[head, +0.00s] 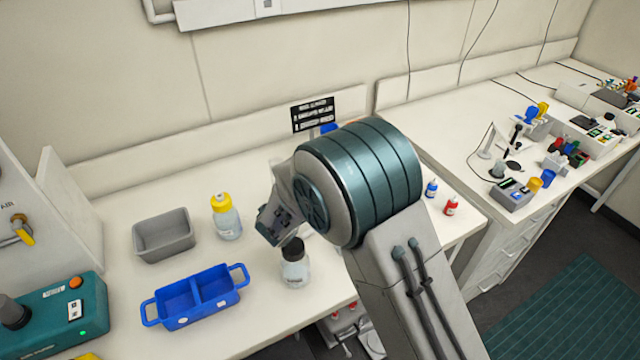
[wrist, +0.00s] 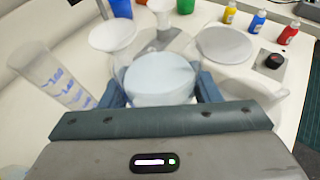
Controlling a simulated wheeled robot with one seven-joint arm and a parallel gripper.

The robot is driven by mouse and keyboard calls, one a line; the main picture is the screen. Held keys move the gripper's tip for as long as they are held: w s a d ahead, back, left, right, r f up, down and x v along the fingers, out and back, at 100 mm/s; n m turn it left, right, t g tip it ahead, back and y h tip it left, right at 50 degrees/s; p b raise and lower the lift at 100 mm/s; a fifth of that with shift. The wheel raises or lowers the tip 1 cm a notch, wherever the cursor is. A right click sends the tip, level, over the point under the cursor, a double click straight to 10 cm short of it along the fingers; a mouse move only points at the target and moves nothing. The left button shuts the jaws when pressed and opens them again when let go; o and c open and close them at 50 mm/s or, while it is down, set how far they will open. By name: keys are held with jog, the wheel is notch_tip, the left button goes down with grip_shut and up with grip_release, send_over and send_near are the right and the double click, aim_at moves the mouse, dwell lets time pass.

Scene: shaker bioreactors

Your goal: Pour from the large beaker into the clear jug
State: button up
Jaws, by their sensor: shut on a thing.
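My gripper (wrist: 159,86) is shut on the large beaker (wrist: 155,76), a clear round vessel with a pale bluish-white surface, seen from above between the two fingers in the wrist view. A clear vessel with blue graduation marks, which looks like the clear jug (wrist: 57,80), stands left of my gripper and apart from the beaker. The beaker's height above the bench cannot be told. In the head view my arm hides the beaker and fingers; I cannot make out the jug there.
A blue tray (head: 183,320), grey bin (head: 163,252), yellow-capped bottle (head: 227,218) and black-capped bottle (head: 295,265) stand on the bench.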

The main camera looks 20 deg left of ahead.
jog(key=shift+w+d+f+m+b, duration=0.15)
jog(key=shift+w+d+f+b, duration=0.05)
jog(key=shift+f+b, duration=0.2)
jog(key=shift+w+d+f+m+b, duration=0.15)
jog(key=shift+w+f+b, duration=0.05)
jog(key=shift+f+b, duration=0.2)
jog(key=shift+s+d+r+m+t+y+b, duration=0.15)
jog(key=shift+d+r+m+y+b, duration=0.35)
jog(key=shift+b, duration=0.9)
jog(key=shift+w+d+r+m+t+y+b, duration=0.2)
jog(key=shift+m+b, duration=0.5)
jog(key=shift+b, duration=0.7)
jog(key=shift+s+d+r+m+y+b, duration=0.1)
jog(key=shift+s+r+m+y+b, duration=0.15)
jog(key=shift+b, duration=0.45)
jog(key=shift+d+r, duration=0.1)
jog(key=shift+r, duration=0.15)
jog(key=shift+c, duration=0.2)
jog(key=shift+m+b, duration=0.25)
jog(key=shift+b, duration=0.25)
jog(key=shift+s+r+m+t+y+b, duration=0.15)
jog(key=shift+m+t+y+b, duration=0.15)
jog(key=shift+b, duration=1.25)
jog(key=shift+w+r+m+t+y+b, duration=0.15)
jog(key=shift+m+b, duration=0.25)
jog(key=shift+b, duration=1.1)
jog(key=shift+f+m+t+y+b, duration=0.1)
jog(key=shift+m+t+y+b, duration=0.7)
jog(key=shift+b, duration=3.7)
